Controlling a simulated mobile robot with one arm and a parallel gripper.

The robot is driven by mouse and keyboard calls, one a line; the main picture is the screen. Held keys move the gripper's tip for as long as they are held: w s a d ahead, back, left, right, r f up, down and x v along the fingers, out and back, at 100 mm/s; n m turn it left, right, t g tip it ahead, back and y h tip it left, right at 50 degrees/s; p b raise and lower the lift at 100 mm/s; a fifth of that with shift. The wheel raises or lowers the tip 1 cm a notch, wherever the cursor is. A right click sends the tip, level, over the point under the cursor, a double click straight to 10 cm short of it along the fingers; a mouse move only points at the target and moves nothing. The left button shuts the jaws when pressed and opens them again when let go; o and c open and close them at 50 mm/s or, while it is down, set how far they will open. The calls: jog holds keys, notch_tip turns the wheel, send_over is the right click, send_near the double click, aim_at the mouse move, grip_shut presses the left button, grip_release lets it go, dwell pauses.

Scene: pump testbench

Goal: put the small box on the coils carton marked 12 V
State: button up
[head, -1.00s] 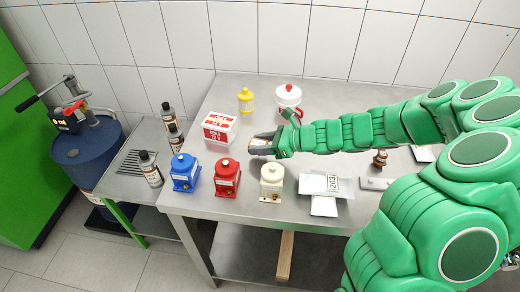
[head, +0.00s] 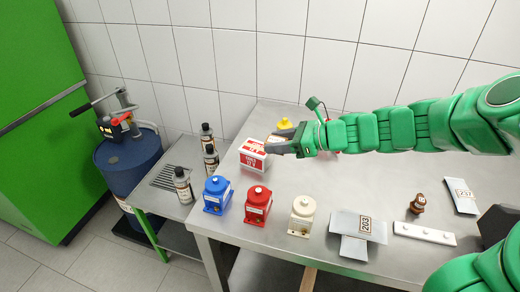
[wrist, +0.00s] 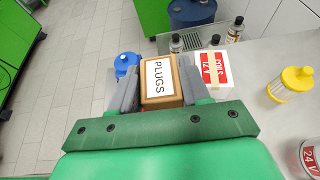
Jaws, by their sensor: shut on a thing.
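A small brown box with a white PLUGS label (wrist: 160,82) is held between the two grey fingers of my gripper (wrist: 157,88). In the head view my gripper (head: 281,143) is just right of the red-and-white coils carton (head: 252,153), and its fingers overlap the carton's right edge in the picture. The held box is mostly hidden there by the fingers. In the wrist view the carton (wrist: 212,69) lies beyond and to the right of the held box. Its voltage marking is too small to read surely. I cannot tell whether box and carton touch.
Blue (head: 217,195), red (head: 258,204) and cream (head: 302,214) pump-like units stand along the table's front edge. A yellow-capped container (wrist: 291,84) and a 24 V canister (wrist: 311,158) stand to the right in the wrist view. Dark bottles (head: 183,186) stand on the side table.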

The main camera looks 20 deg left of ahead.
jog(key=a+r, duration=0.1)
jog(key=s+a+r, duration=0.1)
jog(key=shift+s+r, duration=0.15)
jog(key=shift+r, duration=0.25)
jog(key=shift+a, duration=0.2)
jog(key=w+a+f, duration=0.4)
jog(key=w, duration=0.4)
send_over(258, 148)
jog(key=f, duration=0.3)
jog(key=s+f, duration=0.1)
jog(key=shift+d+f, duration=0.25)
jog(key=shift+w+a+f, duration=0.2)
jog(key=shift+w+f, duration=0.2)
jog(key=shift+f, duration=1.75)
jog(key=shift+f, duration=0.1)
jog(key=o, duration=1.1)
jog(key=shift+c, duration=0.2)
